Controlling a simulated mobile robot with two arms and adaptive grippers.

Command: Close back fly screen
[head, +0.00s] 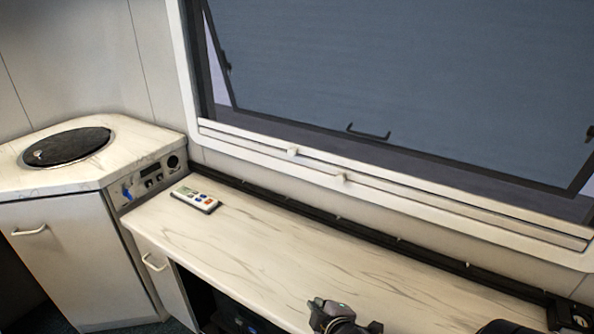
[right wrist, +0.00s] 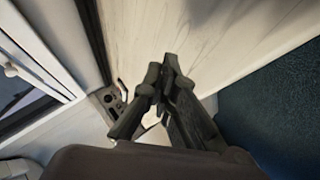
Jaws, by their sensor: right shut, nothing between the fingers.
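The back window's white frame (head: 180,50) fills the upper right of the head view. Along its lower edge lie two pale parallel bars with small tabs, one tab (head: 292,150) on the left and another tab (head: 341,178) to its right. No mesh is visibly drawn over the opening. The right wrist view shows the frame edge and a tab (right wrist: 10,70) at the left. My right gripper (head: 345,318) is low over the counter, cut by the bottom edge, apart from the bars. In the right wrist view its fingers (right wrist: 166,68) are shut and empty.
The marbled counter (head: 235,225) runs below the window, with a remote control (head: 195,199) on it. A dark rail (head: 300,208) lines its back edge. A corner cabinet (head: 70,250) with a round dark lid (head: 66,146) and a control panel (head: 150,178) stands left.

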